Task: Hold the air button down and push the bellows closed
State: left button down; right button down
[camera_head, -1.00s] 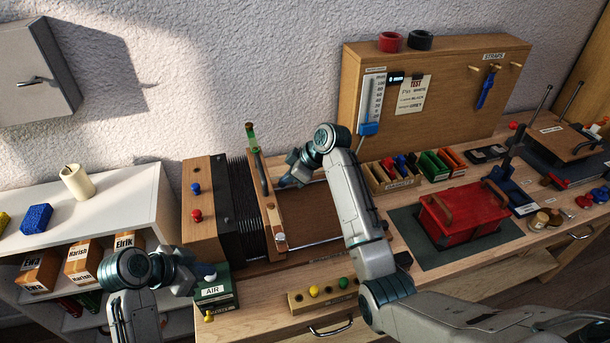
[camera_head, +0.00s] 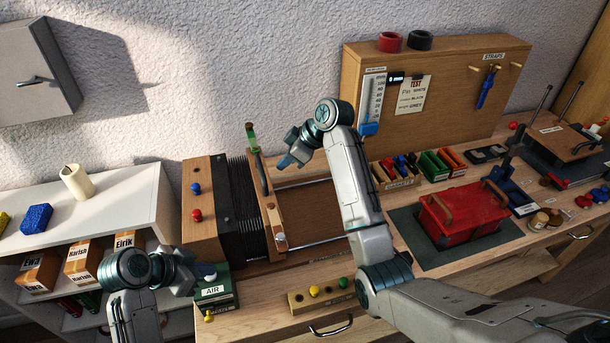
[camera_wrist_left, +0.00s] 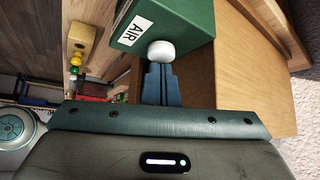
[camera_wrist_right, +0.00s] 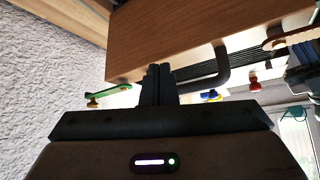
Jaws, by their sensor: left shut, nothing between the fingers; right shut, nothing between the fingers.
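The bellows (camera_head: 239,208) are black pleats between a wooden end block (camera_head: 203,212) and a wooden moving board (camera_head: 270,212) with a dark handle. The pleats look narrow. The green AIR box (camera_head: 216,292) stands before them; its white button (camera_wrist_left: 161,51) shows in the left wrist view. My left gripper (camera_wrist_left: 159,68) is shut and empty, its tips at the button; whether it is pressed in I cannot tell. My right gripper (camera_head: 285,162) is shut and empty, to the right of the moving board. In the right wrist view its fingers (camera_wrist_right: 157,70) point at the wood panel (camera_wrist_right: 190,38).
A wooden bed with metal rails (camera_head: 318,243) lies right of the board. A block with yellow and green knobs (camera_head: 322,296) stands in front. A red box (camera_head: 463,213) and a wooden rack with a blue-tipped gauge (camera_head: 368,128) stand further right.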

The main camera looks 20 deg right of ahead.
jog(key=shift+r, duration=0.35)
